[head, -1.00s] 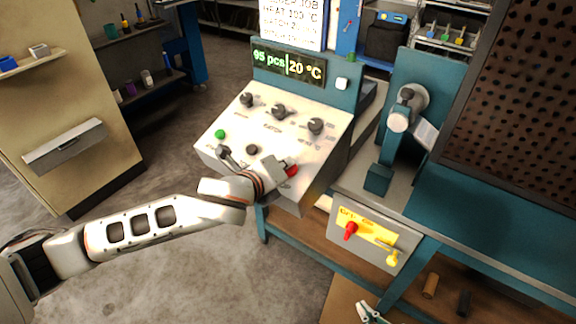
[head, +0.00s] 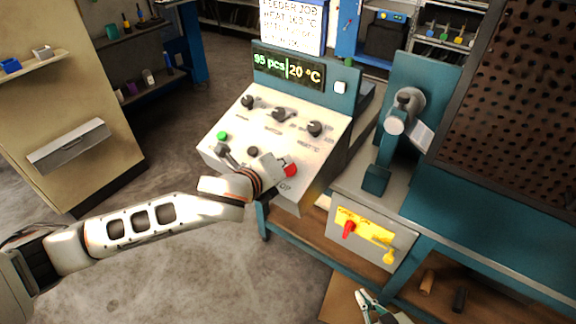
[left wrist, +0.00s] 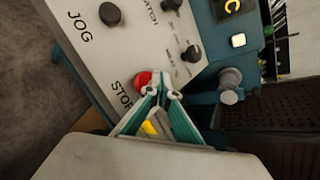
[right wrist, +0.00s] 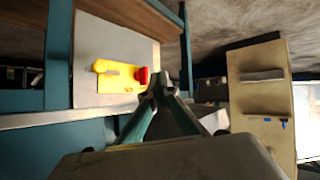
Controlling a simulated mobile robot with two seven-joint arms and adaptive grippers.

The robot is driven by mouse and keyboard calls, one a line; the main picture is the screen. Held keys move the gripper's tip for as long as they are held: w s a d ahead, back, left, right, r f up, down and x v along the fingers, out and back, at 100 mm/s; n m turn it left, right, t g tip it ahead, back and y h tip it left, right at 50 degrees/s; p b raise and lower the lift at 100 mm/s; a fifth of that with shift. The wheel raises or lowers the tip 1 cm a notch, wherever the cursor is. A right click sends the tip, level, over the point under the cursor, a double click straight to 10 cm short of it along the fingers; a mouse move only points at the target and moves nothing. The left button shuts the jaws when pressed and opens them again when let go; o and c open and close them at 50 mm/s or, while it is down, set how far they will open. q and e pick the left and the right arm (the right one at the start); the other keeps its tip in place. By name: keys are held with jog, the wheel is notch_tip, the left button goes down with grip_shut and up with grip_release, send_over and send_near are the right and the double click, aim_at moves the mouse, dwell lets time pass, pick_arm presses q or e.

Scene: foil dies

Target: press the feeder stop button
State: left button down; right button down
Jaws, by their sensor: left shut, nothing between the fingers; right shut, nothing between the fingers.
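The red stop button (head: 291,170) sits at the lower right of the sloped control panel (head: 232,117), partly covered by my left gripper (head: 286,160). In the left wrist view the red button (left wrist: 143,79) shows beside the "STOP" lettering, just beyond the fingertips of my left gripper (left wrist: 162,92). That gripper is shut and empty; whether it touches the button I cannot tell. My right gripper (head: 362,293) is low at the bottom of the head view, shut and empty. In the right wrist view its fingertips (right wrist: 161,79) appear beside a red knob (right wrist: 143,76).
The panel also bears a green button (head: 222,136), a black jog button (head: 252,152), several dark knobs and a display (head: 288,66). A yellow plate (head: 365,225) with red and yellow handles is at right below. A teal press (head: 377,178) stands right of the panel.

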jog(key=shift+f, duration=0.1)
dwell(0.3)
